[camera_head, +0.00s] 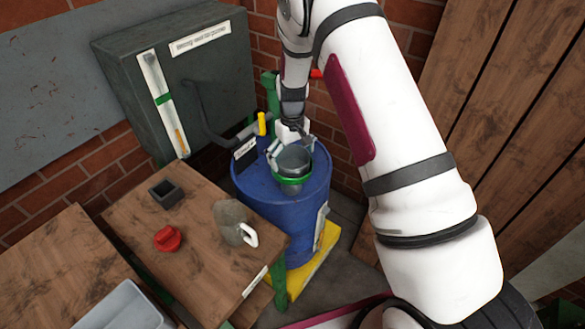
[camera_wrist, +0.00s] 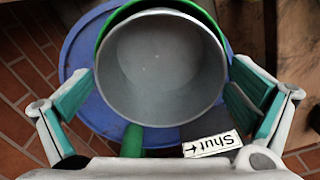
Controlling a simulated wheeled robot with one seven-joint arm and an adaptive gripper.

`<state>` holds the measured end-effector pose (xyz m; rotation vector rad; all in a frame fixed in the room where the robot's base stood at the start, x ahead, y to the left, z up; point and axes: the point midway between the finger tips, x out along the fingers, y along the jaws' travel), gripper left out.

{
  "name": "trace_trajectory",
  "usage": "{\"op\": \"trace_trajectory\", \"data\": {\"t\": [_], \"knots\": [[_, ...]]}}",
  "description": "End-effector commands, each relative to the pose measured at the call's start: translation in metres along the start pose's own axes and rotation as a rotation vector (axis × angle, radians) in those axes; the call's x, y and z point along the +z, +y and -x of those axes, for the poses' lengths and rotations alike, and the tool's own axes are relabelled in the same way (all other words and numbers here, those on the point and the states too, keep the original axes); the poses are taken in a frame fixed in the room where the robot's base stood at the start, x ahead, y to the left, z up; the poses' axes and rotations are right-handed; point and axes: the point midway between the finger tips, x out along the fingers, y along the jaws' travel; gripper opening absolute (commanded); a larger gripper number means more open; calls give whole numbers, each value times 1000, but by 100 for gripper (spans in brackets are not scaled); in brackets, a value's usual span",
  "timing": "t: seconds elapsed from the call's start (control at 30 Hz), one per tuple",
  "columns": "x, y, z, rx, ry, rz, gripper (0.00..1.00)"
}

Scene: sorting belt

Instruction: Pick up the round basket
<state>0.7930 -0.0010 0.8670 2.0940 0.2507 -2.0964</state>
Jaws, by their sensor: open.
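The round basket, a grey round container with a green band (camera_head: 292,180), stands upright on top of the blue barrel (camera_head: 290,215). In the wrist view the basket (camera_wrist: 160,70) fills the upper middle, its open mouth facing the camera and its inside looking empty. A narrow gap shows on the left; I cannot tell whether the right finger touches.
A "Shut" label (camera_wrist: 212,145) and a green cylinder (camera_wrist: 132,138) are close below the basket in the wrist view. A wooden table (camera_head: 205,270) left of the barrel holds a jug (camera_head: 229,220), a red object (camera_head: 167,238) and a dark square box (camera_head: 165,193). A grey cabinet (camera_head: 215,75) is behind.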

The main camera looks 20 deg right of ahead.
Motion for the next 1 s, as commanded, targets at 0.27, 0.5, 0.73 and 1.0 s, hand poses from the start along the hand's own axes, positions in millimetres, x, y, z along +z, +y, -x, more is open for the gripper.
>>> {"op": "trace_trajectory", "data": {"t": [0.27, 0.5, 0.73, 1.0], "knots": [[-1, 0, -3, 0, 2, 0, 100], [0, 0, -3, 0, 1, 1, 48], [0, 0, -3, 0, 1, 1, 41], [-2, 0, 26, 1, 5, 1, 41]]}}
